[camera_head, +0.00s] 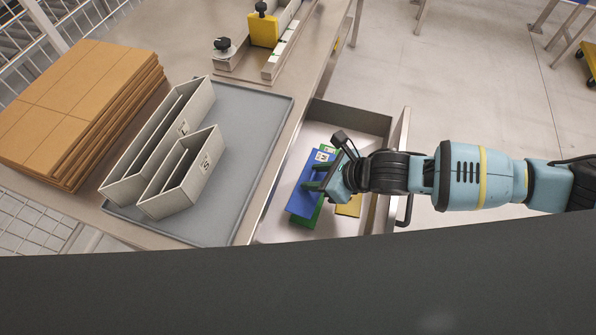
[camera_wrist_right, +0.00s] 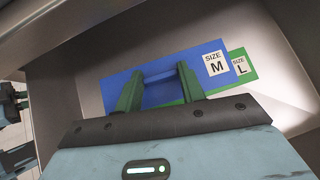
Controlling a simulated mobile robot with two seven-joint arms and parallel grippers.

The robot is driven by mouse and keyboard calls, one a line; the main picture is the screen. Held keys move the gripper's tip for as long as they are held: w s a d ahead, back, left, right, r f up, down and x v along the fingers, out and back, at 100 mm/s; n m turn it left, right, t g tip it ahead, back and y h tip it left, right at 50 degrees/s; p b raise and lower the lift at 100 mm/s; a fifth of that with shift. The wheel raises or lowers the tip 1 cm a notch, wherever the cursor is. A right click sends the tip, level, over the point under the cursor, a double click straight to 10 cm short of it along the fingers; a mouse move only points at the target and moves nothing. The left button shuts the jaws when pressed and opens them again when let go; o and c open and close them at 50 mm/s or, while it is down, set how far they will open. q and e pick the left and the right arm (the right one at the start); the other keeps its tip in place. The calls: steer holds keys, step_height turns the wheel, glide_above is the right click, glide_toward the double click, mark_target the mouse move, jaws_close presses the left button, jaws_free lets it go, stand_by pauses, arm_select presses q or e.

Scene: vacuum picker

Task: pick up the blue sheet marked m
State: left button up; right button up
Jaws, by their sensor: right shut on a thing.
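The blue sheet (camera_head: 301,201) lies in the open drawer (camera_head: 352,115), partly covered by my right gripper (camera_head: 317,177) in the head view. In the right wrist view, the blue sheet (camera_wrist_right: 197,58) carries a white label reading SIZE M. My right gripper (camera_wrist_right: 158,75) reaches down to it and is shut on it. A green sheet (camera_head: 316,217) lies under the blue one; its SIZE L label shows beside the M label in the wrist view. I cannot tell whether the blue sheet is lifted clear of the green one.
A yellow piece (camera_head: 349,208) lies in the drawer beside the sheets. On the table left of it, a grey tray (camera_head: 240,120) holds two holders marked L (camera_head: 150,150) and S (camera_head: 195,180). Stacked cardboard (camera_head: 70,105) stands further left. Drawer walls surround my gripper.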

steer(key=shift+s+d+r, duration=0.45)
steer(key=shift+s+d, duration=0.05)
steer(key=shift+d, duration=0.2)
steer(key=shift+s+d+r, duration=0.4)
steer(key=shift+s+d, duration=0.05)
steer(key=shift+d, duration=0.3)
steer(key=shift+s+d+r, duration=0.45)
steer(key=shift+s+d, duration=0.05)
steer(key=shift+d, duration=0.2)
steer(key=shift+r, duration=0.1)
